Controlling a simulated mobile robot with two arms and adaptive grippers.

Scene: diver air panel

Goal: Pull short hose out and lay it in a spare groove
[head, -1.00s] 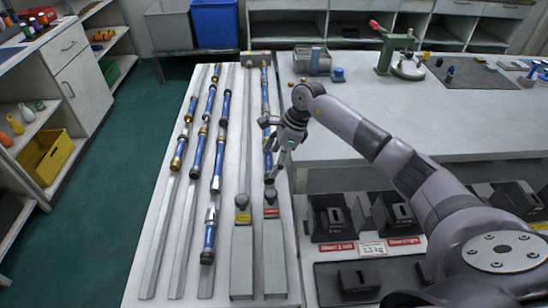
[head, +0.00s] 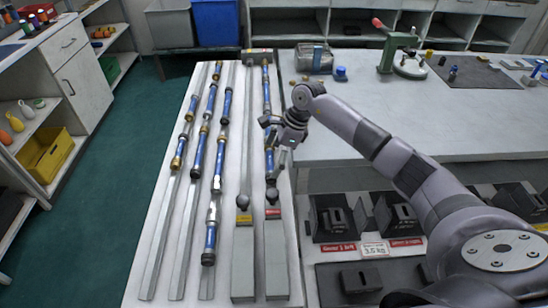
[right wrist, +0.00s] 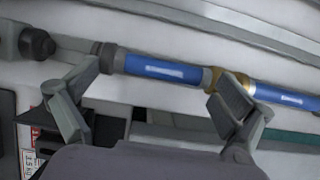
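The rightmost groove holds a line of blue hoses. A short blue hose (head: 269,162) with a white label and a dark end fitting lies nearest the round dark knob (head: 272,195). It also shows in the right wrist view (right wrist: 160,68), where a brass fitting (right wrist: 232,82) joins it to another blue hose (right wrist: 285,99). My right gripper (head: 273,143) is over this groove and partly hides the hoses. In the right wrist view its two fingers (right wrist: 145,98) are spread wide, one near each end of the short hose, with nothing between them. My left gripper is out of view.
Black holders (head: 333,217) stand right of the bench. The side table (head: 380,120) is mostly clear.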

